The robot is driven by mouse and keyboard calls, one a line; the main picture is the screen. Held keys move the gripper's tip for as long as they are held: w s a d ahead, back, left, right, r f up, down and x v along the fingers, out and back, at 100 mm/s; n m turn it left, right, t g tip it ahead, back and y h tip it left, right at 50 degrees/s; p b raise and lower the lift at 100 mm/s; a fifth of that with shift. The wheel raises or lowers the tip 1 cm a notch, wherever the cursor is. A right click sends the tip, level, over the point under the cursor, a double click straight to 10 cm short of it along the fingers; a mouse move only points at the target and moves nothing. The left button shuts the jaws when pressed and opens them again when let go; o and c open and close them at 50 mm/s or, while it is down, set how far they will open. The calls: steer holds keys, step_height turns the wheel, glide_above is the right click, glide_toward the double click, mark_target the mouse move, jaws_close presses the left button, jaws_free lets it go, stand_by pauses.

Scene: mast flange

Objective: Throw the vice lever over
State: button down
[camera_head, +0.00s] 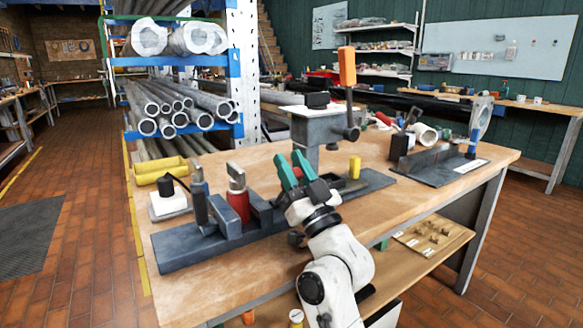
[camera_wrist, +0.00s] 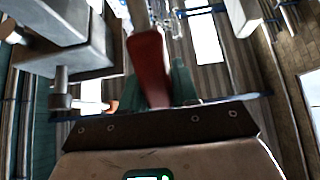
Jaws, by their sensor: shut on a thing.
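The orange-handled lever (camera_head: 347,66) stands upright on its steel rod at the right side of the grey block-like vice (camera_head: 316,128) on the bench. My gripper (camera_head: 291,164), with green fingers, is in front and to the left of the vice, below the orange handle and apart from it. In the wrist view, a red handle (camera_wrist: 149,68) with a metal bar beyond it lies between the green fingers, and my gripper is shut on it. The head view does not show this handle clearly. The grey vice block (camera_wrist: 88,48) is at the left of the wrist view.
A long dark base plate (camera_head: 190,255) lies along the bench's front, with upright blocks and a red metal-topped piece (camera_head: 238,203). A yellow cylinder (camera_head: 354,167) stands right of my gripper. Another dark fixture (camera_head: 440,170) is further right. The bench's front edge (camera_head: 230,310) is bare.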

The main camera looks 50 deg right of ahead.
steer(key=c, duration=0.9)
jaws_free()
steer(key=shift+r, duration=0.55)
step_height(320, 180, up, 3)
steer(key=shift+s+a+f+p, duration=0.1)
steer(key=shift+s+p, duration=0.05)
steer(key=shift+p, duration=0.8)
steer(key=s+a+r+p, duration=0.1)
steer(key=s+r+p, duration=0.2)
steer(key=s+p, duration=0.1)
steer(key=s+a+r+p, duration=0.1)
steer(key=s+r+p, duration=0.2)
steer(key=p, duration=0.3)
steer(key=s+a+r+p, duration=0.1)
steer(key=s+r+p, duration=0.2)
steer(key=s+p, duration=0.2)
steer(key=shift+s+a, duration=0.35)
steer(key=shift+s, duration=0.2)
steer(key=shift+c, duration=0.5)
